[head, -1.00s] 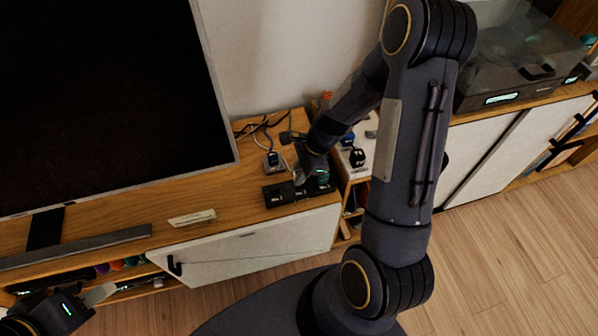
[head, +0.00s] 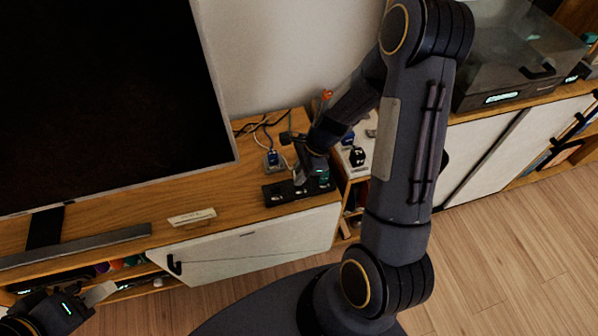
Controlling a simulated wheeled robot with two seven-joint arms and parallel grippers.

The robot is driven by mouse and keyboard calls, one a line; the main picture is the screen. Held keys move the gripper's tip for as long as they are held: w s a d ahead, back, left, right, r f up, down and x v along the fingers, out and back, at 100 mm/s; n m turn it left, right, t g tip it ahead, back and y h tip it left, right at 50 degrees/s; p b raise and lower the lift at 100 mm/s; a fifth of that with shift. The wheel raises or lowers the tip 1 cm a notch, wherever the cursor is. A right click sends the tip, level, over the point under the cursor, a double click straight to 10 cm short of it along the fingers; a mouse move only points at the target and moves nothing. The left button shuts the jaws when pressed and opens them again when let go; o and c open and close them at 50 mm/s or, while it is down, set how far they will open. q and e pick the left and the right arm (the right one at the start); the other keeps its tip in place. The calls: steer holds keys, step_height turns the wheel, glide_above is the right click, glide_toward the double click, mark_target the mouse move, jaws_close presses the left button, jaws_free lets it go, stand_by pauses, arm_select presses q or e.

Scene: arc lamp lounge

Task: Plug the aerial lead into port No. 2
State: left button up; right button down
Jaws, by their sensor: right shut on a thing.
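A black port block (head: 270,198) with several sockets in a row lies near the front right edge of the wooden cabinet top. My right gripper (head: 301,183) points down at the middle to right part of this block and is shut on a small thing. I take it for the plug of the aerial lead, but the fingers and wrist mostly hide it. I cannot tell whether it is in a socket, or read the port numbers. My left gripper (head: 98,294) is at the lower left, in front of the cabinet and away from the block; its fingertips are unclear.
A blue plug (head: 272,157) sits in a small grey stand behind the block, with dark cables (head: 250,127) at the wall. A white label plate (head: 192,217) lies left of the block. The large television (head: 100,100) stands at left. A black knob-like thing (head: 357,157) is at right.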

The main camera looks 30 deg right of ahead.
steer(key=shift+f+b, duration=1)
steer(key=shift+f, duration=0.45)
steer(key=c, duration=1.2)
jaws_free()
steer(key=shift+r, duration=0.15)
steer(key=p+v, duration=0.2)
steer(key=v, duration=0.5)
steer(key=shift+r, duration=0.25)
steer(key=shift+d, duration=0.15)
steer(key=s+a+r+n+t+p, duration=0.1)
steer(key=s+a+r+n+p, duration=0.1)
steer(key=s+r+n, duration=0.3)
steer(key=s+a+r+n+t+p, duration=0.2)
steer(key=s+r+n+p, duration=0.2)
steer(key=r, duration=0.9)
steer(key=s+a+r+n+t+p, duration=0.1)
steer(key=s+a+r+n+p, duration=0.2)
steer(key=s+r+n, duration=0.3)
step_height(320, 180, up, 4)
steer(key=n+p, duration=0.1)
steer(key=n, duration=0.2)
steer(key=shift+s+t, duration=0.3)
steer(key=shift+s, duration=0.1)
steer(key=shift+s+f+n+h, duration=0.1)
steer(key=shift+s+n+h, duration=0.2)
steer(key=shift+n, duration=0.2)
steer(key=shift+c, duration=0.3)
